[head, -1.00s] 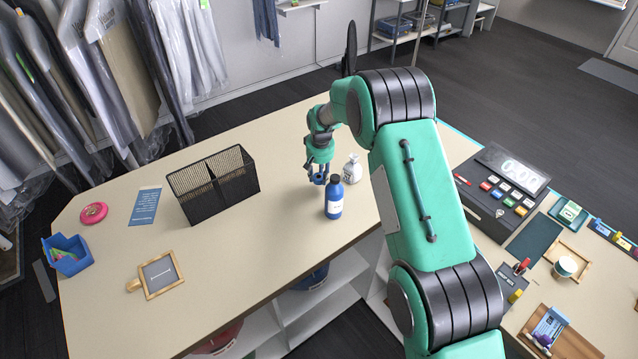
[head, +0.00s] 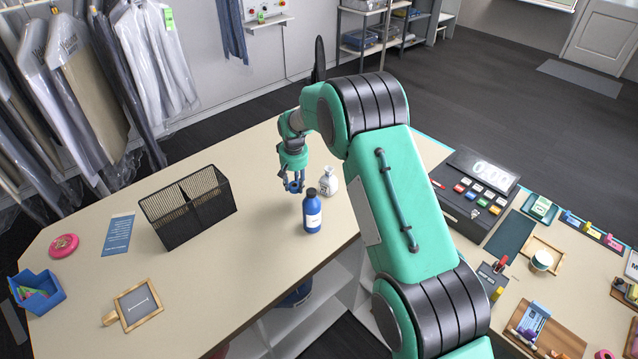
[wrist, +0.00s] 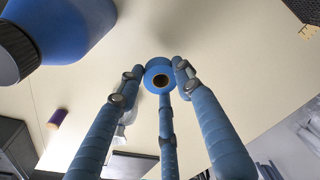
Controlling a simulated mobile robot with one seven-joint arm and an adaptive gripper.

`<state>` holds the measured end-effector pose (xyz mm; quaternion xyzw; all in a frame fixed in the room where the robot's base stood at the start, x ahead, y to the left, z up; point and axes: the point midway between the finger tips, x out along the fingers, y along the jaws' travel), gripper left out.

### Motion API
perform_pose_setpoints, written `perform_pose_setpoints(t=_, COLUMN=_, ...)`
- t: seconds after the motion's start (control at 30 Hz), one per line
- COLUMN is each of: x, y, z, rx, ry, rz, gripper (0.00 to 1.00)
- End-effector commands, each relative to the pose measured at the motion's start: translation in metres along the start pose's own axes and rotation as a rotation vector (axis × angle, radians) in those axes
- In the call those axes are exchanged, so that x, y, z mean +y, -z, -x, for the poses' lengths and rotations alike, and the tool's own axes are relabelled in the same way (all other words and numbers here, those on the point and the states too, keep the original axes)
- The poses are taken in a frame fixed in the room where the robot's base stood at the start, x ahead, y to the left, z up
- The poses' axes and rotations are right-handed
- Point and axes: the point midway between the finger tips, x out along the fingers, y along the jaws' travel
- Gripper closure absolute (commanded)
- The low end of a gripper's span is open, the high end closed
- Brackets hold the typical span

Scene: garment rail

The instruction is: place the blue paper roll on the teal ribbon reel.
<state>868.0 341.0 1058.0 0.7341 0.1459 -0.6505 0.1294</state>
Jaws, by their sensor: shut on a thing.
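The blue paper roll (head: 294,188) is a short blue cylinder with a dark hole through its middle. My gripper (head: 293,182) is shut on it and holds it near the far edge of the long beige counter, left of and beyond the blue bottle. In the wrist view the roll (wrist: 157,66) sits between the tips of my three blue fingers, its hole facing the camera. I cannot make out a teal ribbon reel in either view.
A blue bottle (head: 312,213) and a white bottle (head: 328,183) stand close to my gripper. A black mesh holder (head: 188,209), blue leaflet (head: 117,236), pink disc (head: 64,246) and framed sign (head: 139,304) occupy the left. A cash register (head: 474,192) stands right. The counter's front middle is clear.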

Motion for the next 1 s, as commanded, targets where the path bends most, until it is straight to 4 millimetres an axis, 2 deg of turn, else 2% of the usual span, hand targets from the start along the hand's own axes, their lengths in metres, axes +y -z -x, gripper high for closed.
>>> perform_pose_setpoints(t=0.37, x=0.002, y=0.0, z=0.0, rx=0.0, ry=0.0, rz=-0.002, gripper=0.85)
perform_pose_setpoints(t=0.57, x=0.021, y=-0.005, z=0.002, rx=-0.001, ry=-0.003, rz=-0.03, gripper=0.85)
perform_pose_setpoints(t=0.77, x=0.07, y=-0.018, z=0.006, rx=-0.002, ry=-0.011, rz=-0.098, gripper=0.85)
perform_pose_setpoints(t=1.0, x=0.158, y=-0.05, z=0.016, rx=-0.003, ry=-0.025, rz=-0.227, gripper=0.85)
